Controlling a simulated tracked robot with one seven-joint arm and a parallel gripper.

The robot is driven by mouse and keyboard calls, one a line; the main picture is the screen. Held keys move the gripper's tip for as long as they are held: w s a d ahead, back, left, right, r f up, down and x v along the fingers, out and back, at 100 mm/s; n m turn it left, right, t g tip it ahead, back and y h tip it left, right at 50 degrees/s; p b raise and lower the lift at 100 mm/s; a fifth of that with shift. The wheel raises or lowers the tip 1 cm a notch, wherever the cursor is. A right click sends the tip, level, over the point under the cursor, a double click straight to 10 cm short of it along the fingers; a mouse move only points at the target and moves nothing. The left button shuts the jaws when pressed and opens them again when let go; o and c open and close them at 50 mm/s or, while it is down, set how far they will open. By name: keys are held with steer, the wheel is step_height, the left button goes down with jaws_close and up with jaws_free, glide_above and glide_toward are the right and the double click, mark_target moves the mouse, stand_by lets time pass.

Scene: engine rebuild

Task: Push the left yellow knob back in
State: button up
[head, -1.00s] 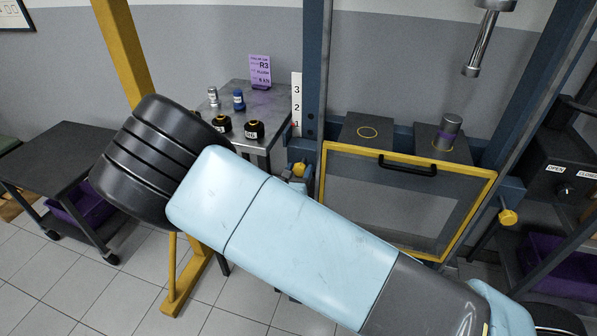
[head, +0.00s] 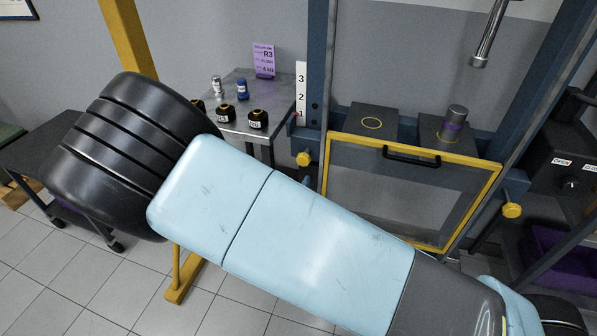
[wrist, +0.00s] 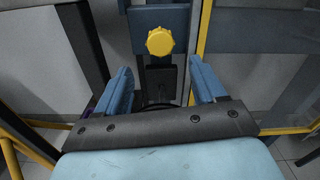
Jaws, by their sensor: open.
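The left yellow knob (head: 303,159) sits on the blue left post of the press frame, beside the yellow-edged guard. In the wrist view the yellow knob (wrist: 160,41) faces me on a blue block, just beyond my fingertips and roughly centred between them. My gripper (wrist: 160,68) is open, with one blue finger on each side and nothing between them. No contact with the knob shows. How far the knob stands out is hard to tell. A right yellow knob (head: 512,210) is on the right post.
The guard (head: 410,190) with a black handle stands right of the knob. A metal side table (head: 270,92) with small parts and a purple R3 card is behind left. A dark cart (head: 40,150) is at far left. A steel ram (head: 487,40) hangs above.

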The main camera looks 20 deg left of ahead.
mark_target(302, 162)
steer(key=shift+s, duration=1.95)
steer(key=w, duration=1.2)
steer(key=shift+w, duration=0.15)
jaws_close()
